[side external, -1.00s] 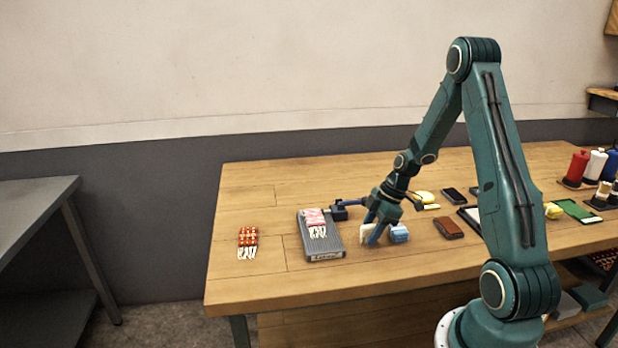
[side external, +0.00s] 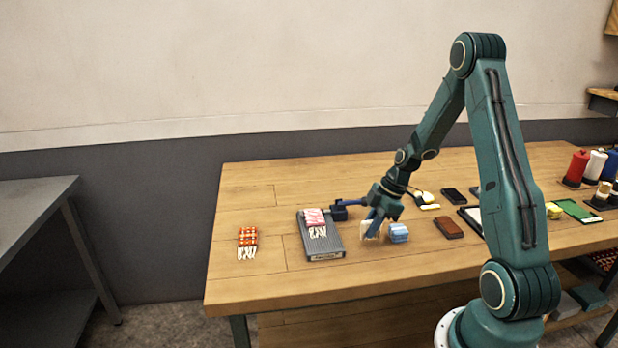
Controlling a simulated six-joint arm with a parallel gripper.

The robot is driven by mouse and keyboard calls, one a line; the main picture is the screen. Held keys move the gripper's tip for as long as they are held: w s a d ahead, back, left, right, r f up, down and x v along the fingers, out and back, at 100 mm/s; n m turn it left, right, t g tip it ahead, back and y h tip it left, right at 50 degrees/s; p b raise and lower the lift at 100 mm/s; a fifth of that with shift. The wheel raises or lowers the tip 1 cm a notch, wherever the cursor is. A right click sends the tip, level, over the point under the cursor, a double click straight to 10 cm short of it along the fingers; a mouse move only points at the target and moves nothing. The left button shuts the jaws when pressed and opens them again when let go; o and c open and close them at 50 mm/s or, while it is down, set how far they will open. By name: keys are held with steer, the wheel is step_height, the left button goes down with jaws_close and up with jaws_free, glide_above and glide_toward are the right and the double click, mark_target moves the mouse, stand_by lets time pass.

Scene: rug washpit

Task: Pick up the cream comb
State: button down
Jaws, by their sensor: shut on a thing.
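The cream comb (side external: 368,230) is between the fingers of my gripper (side external: 373,222), partly hidden by them. My gripper is shut on it, just left of a light blue block-like object (side external: 398,233). The comb is at or slightly above the wooden table (side external: 290,280); I cannot tell whether its lower edge touches the wood.
A grey ribbed board (side external: 322,247) with a pink fringed piece (side external: 314,218) lies to the left. A brown block (side external: 447,228) lies to the right. An orange fringed piece (side external: 247,237) is far left. The front table is clear.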

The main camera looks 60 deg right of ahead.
mark_target(369, 220)
step_height(369, 220, up, 19)
steer(key=shift+f, duration=0.15)
stand_by(0.4)
stand_by(0.3)
steer(key=c, duration=2)
jaws_free()
jaws_close()
steer(key=w+a+f, duration=0.2)
steer(key=w+f, duration=0.2)
steer(key=w+a+f, duration=0.2)
steer(key=w+f, duration=0.2)
steer(key=w+a+f, duration=0.2)
steer(key=w+f, duration=0.2)
steer(key=f, duration=0.1)
steer(key=shift+w+a, duration=0.3)
steer(key=shift+f, duration=0.2)
steer(key=shift+f, duration=1.75)
